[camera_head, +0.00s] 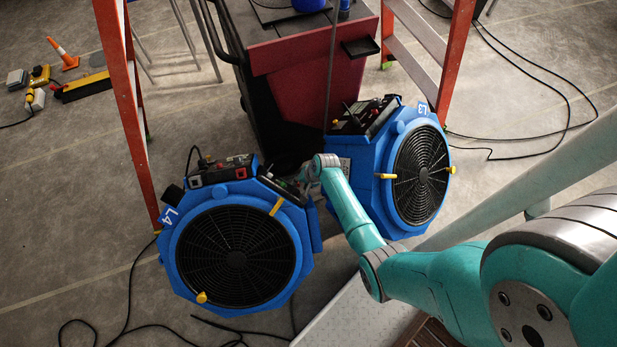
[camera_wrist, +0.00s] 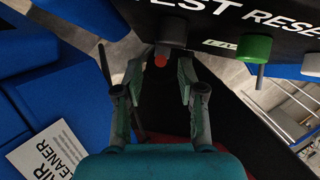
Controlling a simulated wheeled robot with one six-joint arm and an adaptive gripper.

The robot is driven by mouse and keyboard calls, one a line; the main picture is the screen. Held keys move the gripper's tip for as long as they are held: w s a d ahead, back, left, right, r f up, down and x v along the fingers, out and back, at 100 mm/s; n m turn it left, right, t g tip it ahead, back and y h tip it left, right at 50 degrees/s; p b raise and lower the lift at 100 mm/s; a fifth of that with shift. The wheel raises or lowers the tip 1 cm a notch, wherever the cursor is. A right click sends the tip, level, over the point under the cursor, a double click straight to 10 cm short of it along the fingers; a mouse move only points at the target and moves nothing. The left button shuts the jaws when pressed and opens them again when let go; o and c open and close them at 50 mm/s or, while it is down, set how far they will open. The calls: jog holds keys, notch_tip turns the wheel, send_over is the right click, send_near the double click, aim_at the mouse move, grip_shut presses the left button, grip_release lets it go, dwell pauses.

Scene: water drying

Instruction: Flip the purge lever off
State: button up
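In the wrist view, a dark control panel (camera_wrist: 215,20) runs along the top, with white lettering reading "TEST RESE". A small red-tipped part (camera_wrist: 160,61) sits under a grey knob (camera_wrist: 173,28); it may be the purge lever, but no label naming it can be read. My gripper (camera_wrist: 160,76) is open, with one finger on each side of the red tip and nothing visibly held. Whether either finger touches it cannot be told. In the head view, my gripper (camera_head: 306,180) is at the right end of the blue L4 unit's top panel; its fingers are hard to make out.
A green knob (camera_wrist: 254,48) is right of the grey one. The blue L4 unit (camera_head: 172,262) and blue L3 unit (camera_head: 360,173) stand close on either side of my gripper. A red cart (camera_head: 305,60) stands behind; orange ladder legs (camera_head: 115,70) flank it. Cables cross the floor.

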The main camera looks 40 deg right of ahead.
jog(key=v, duration=0.9)
jog(key=shift+r, duration=0.2)
jog(key=shift+s+a, duration=0.1)
jog(key=s+a+r+n+t+h, duration=0.25)
jog(key=s+a, duration=0.35)
jog(key=s, duration=0.4)
jog(key=s+a+r+n+t+h, duration=0.1)
jog(key=s+a+r+n+t, duration=0.2)
jog(key=s+a, duration=0.5)
jog(key=s+a+r+n+t, duration=0.1)
jog(key=s+r, duration=0.3)
jog(key=r, duration=0.5)
jog(key=s+a+r+n+t+y, duration=0.1)
jog(key=s+r, duration=0.4)
jog(key=r, duration=0.5)
jog(key=s+a+r+n+t, duration=0.1)
jog(key=s+r+n+t, duration=0.2)
jog(key=r, duration=0.6)
jog(key=shift+s+a+r+n+y, duration=0.3)
jog(key=shift+s+n, duration=0.35)
jog(key=shift+s, duration=0.5)
